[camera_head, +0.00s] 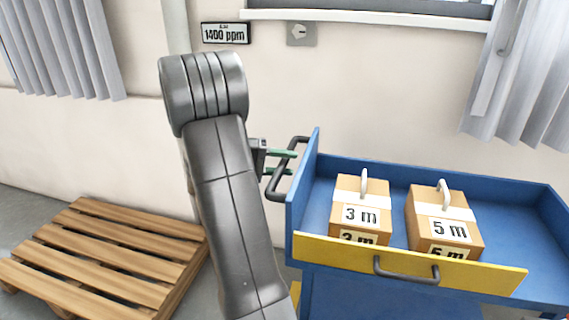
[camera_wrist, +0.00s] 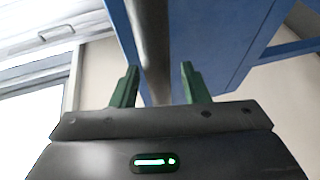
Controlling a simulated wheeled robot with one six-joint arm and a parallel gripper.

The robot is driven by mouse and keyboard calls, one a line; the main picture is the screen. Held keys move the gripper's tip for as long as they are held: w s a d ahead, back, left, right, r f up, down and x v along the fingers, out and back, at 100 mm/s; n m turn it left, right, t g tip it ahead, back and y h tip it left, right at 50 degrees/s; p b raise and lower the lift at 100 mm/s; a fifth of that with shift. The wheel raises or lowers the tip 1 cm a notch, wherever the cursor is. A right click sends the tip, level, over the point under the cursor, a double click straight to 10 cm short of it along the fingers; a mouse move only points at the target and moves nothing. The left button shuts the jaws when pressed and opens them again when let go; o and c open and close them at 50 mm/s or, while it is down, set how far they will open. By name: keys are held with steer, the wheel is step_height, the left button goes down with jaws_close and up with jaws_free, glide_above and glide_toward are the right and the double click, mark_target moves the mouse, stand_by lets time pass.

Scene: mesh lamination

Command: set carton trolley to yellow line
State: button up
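The carton trolley (camera_head: 327,210) is blue with a yellow front panel, in the right half of the head view. It carries a "3 m" carton (camera_head: 375,192) and a "5 m" carton (camera_head: 422,206). A dark side handle (camera_head: 277,181) sticks out from its left end. My gripper (camera_head: 281,162) is at this handle with green fingers open. In the wrist view the grey handle bar (camera_wrist: 151,45) runs between the fingertips of my gripper (camera_wrist: 158,78), with gaps visible on both sides. No yellow line on the floor is in view.
A wooden pallet (camera_head: 110,262) lies on the floor at the left, close to my arm. A wall (camera_head: 300,85) with a "1400 ppm" sign (camera_head: 225,33) and grey curtains stands behind. A second dark handle (camera_head: 405,275) is on the yellow panel.

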steer(key=p+v, duration=0.2)
steer(key=v, duration=1.1)
steer(key=shift+a+p, duration=0.3)
steer(key=shift+a, duration=0.1)
steer(key=shift+r, duration=0.1)
steer(key=b+x, duration=0.2)
steer(key=x, duration=1.1)
steer(key=shift+d+b, duration=0.3)
steer(key=shift+b, duration=0.05)
steer(key=shift+s+d, duration=0.15)
steer(key=shift+d, duration=0.35)
